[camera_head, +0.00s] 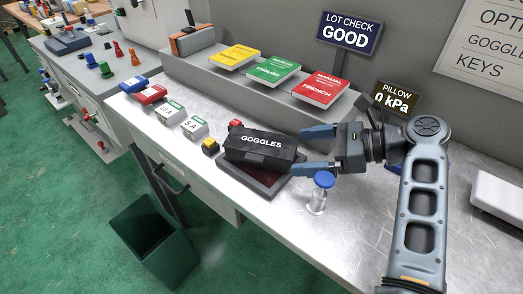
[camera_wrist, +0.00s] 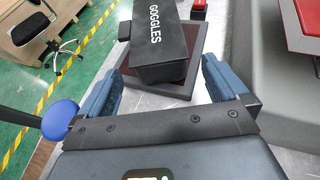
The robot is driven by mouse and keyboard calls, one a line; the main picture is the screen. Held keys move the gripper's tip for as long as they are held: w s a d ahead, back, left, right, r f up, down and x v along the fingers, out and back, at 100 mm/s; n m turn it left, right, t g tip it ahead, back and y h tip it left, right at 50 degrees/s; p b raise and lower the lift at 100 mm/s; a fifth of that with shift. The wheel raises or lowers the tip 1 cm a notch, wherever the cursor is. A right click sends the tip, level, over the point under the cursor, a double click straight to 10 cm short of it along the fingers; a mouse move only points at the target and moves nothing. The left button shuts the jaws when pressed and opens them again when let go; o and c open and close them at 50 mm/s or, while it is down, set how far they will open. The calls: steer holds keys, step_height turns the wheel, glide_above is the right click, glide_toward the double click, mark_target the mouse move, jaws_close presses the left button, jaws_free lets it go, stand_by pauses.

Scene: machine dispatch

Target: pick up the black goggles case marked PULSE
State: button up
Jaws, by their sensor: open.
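A black box-shaped case (camera_head: 258,150) lettered GOGGLES lies on a dark, red-topped pad (camera_head: 250,178) on the metal bench. No PULSE marking is legible on it. The case also shows in the wrist view (camera_wrist: 165,45), its near end toward my gripper. My gripper (camera_head: 298,151) is open and empty at the right end of the case. In the wrist view the fingertips (camera_wrist: 160,78) stand on either side of the near end, and I cannot tell if they touch it. The case's underside is hidden.
A blue-topped post (camera_head: 322,181) stands close beside my gripper. Red (camera_head: 235,125) and yellow (camera_head: 210,146) buttons sit left of the case. Behind is a grey ledge with red (camera_head: 319,90), green and yellow manuals. A green bin (camera_head: 152,235) stands on the floor.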

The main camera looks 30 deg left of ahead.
mark_target(280, 152)
steer(key=shift+x, duration=3.35)
steer(key=shift+r, duration=0.1)
steer(key=c, duration=1.2)
steer(key=shift+c, duration=0.2)
